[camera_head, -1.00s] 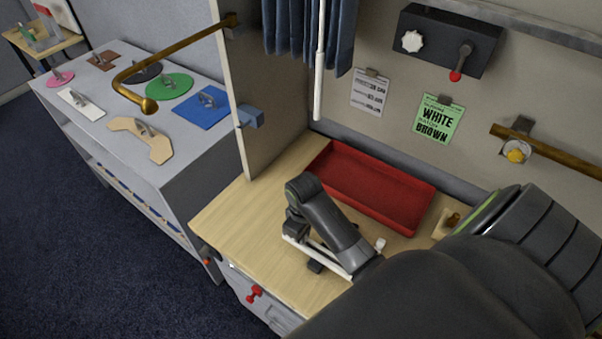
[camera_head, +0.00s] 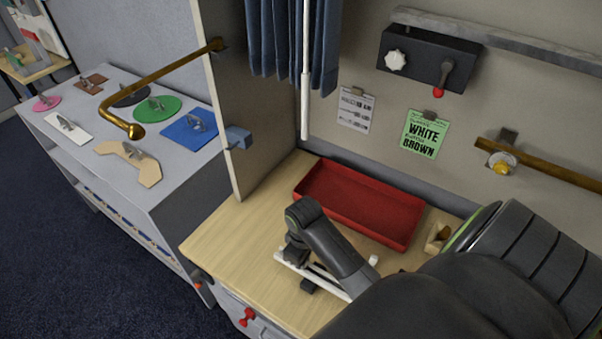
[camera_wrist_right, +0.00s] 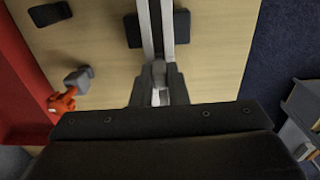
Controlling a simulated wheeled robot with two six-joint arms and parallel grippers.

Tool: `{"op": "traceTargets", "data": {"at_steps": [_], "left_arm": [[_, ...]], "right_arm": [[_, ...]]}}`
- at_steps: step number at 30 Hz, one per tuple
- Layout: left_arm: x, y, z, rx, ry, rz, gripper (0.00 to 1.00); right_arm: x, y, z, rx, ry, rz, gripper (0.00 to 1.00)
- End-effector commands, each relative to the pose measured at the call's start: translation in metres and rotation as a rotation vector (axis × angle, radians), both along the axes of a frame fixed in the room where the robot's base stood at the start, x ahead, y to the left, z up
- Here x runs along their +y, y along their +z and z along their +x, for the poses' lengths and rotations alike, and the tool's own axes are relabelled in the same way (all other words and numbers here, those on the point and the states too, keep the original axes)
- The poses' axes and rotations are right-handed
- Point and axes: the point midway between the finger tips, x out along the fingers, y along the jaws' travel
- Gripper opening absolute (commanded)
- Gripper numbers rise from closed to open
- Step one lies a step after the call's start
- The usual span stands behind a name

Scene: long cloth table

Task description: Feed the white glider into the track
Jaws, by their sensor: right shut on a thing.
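My right gripper (camera_head: 291,252) reaches down over the left end of the white track (camera_head: 322,274) on the wooden table. In the right wrist view its fingers (camera_wrist_right: 159,88) are shut on a small white piece (camera_wrist_right: 161,97), which looks like the glider and is mostly hidden. The track (camera_wrist_right: 167,28) runs straight away from the fingertips as two pale rails with a dark groove between. The piece is in line with the groove; I cannot tell whether it is inside. My left gripper is not in view.
A red tray (camera_head: 364,239) lies behind the track. A small white knob (camera_head: 374,260) and a wooden block (camera_head: 437,237) are right of the arm. A grey and orange thing (camera_wrist_right: 76,84) lies near the tray in the wrist view. An upright panel (camera_head: 222,100) borders the table's left.

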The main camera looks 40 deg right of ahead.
Motion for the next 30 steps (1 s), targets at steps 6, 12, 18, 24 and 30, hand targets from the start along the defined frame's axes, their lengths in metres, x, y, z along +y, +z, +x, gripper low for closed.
{"op": "traceTargets", "data": {"at_steps": [6, 12, 18, 24, 30], "left_arm": [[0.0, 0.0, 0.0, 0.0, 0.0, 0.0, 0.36], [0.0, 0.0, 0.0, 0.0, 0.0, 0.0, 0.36], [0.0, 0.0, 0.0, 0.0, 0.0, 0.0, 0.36], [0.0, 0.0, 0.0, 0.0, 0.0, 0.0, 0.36], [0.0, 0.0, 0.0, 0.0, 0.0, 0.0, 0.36]], "right_arm": [[-0.002, 0.0, -0.006, 0.0, 0.0, 0.0, 0.0], [-0.004, 0.0, -0.01, -0.001, 0.0, 0.0, 0.0], [-0.005, 0.0, -0.015, 0.0, 0.0, 0.001, 0.0], [-0.007, 0.0, -0.019, -0.001, 0.0, 0.0, 0.0], [-0.007, 0.0, -0.021, -0.001, 0.0, 0.0, 0.25]]}}
